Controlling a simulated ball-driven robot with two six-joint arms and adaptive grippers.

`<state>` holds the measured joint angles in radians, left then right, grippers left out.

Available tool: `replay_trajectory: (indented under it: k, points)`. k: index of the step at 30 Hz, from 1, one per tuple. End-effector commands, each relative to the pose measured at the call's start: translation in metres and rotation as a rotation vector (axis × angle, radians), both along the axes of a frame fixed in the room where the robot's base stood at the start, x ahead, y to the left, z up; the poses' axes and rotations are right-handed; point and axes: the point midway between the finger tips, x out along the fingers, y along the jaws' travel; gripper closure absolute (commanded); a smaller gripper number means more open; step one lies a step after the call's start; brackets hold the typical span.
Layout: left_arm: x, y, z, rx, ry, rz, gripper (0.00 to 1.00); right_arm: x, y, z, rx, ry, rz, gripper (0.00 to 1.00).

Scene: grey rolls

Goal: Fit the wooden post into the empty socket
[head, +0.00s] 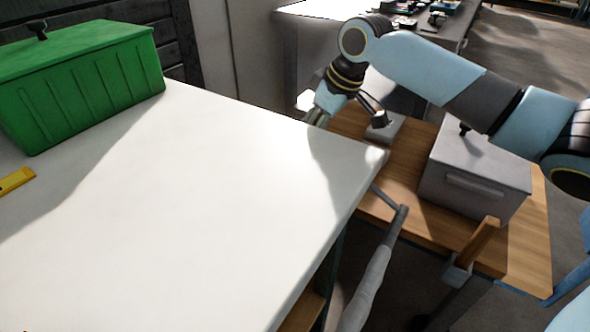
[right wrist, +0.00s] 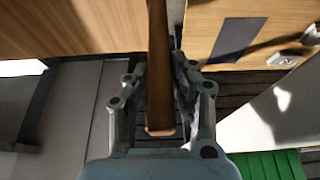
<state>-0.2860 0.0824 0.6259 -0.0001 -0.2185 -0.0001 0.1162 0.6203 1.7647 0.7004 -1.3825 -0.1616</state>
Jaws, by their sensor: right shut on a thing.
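My right gripper (right wrist: 160,75) is shut on a brown wooden post (right wrist: 160,95), which runs between its fingers in the right wrist view. In the head view the right gripper (head: 317,116) is beyond the far right edge of the white table; I cannot make out the held post there. A grey block (head: 379,134) lies on the wooden table to its right, with a dark piece over it; I cannot tell whether its socket is empty. My left gripper is not in view.
The white table (head: 190,200) is mostly bare, with a green box (head: 85,85) and a yellow thing (head: 15,181) at left. A grey lidded box (head: 475,170) stands on the wooden table (head: 530,255). A grey rod-like thing (head: 370,285) rises between the tables.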

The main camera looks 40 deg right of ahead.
Motion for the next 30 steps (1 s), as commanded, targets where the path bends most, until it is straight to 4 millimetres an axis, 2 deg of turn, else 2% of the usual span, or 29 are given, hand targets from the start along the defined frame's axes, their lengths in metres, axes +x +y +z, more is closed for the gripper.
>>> replay_trajectory:
  k: [6,9,14,18,29,30]
  points:
    - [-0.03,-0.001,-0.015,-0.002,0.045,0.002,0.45,-0.001,0.001,-0.041,0.003,0.004,-0.001,1.0]
    - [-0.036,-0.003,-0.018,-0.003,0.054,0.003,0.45,-0.001,0.001,-0.052,0.002,0.004,-0.001,1.0]
    - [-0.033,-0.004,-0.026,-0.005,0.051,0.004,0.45,-0.002,0.001,-0.076,0.002,0.006,-0.001,1.0]
    - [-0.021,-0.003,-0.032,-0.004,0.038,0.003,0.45,-0.001,0.001,-0.097,0.001,0.004,0.0,1.0]
    - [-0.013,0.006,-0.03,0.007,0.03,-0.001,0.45,-0.001,0.0,-0.098,0.001,0.001,0.0,1.0]
    - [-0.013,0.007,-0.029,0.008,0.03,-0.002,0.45,-0.001,0.0,-0.098,0.0,0.001,0.0,0.72]
